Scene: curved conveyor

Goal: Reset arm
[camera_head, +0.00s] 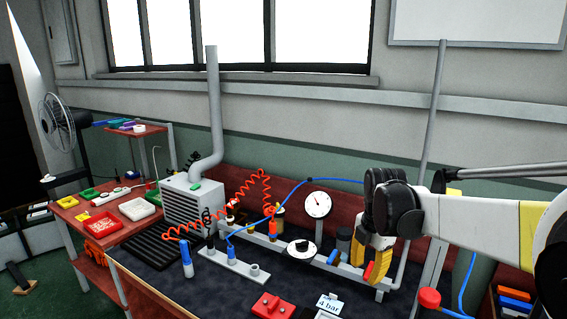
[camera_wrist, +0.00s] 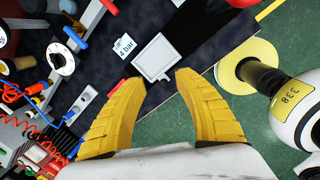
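My gripper (camera_head: 376,262) is at the right of the head view, raised over the right part of the dark workbench top (camera_head: 185,283). Its yellow fingers point downward. In the wrist view the two yellow fingers of my gripper (camera_wrist: 157,84) are spread apart with a clear gap. Nothing is held between them. A small white square box or plate (camera_wrist: 155,58) shows beyond the fingertips in the wrist view, apart from them.
A white "4 bar" card (camera_head: 329,304), a red block (camera_head: 272,306), a dial gauge (camera_head: 317,205) and blue-handled tools (camera_head: 186,262) are on the bench. A coiled red hose (camera_head: 240,205) and grey pipe stand behind. A red side table (camera_head: 75,212) holds trays at left.

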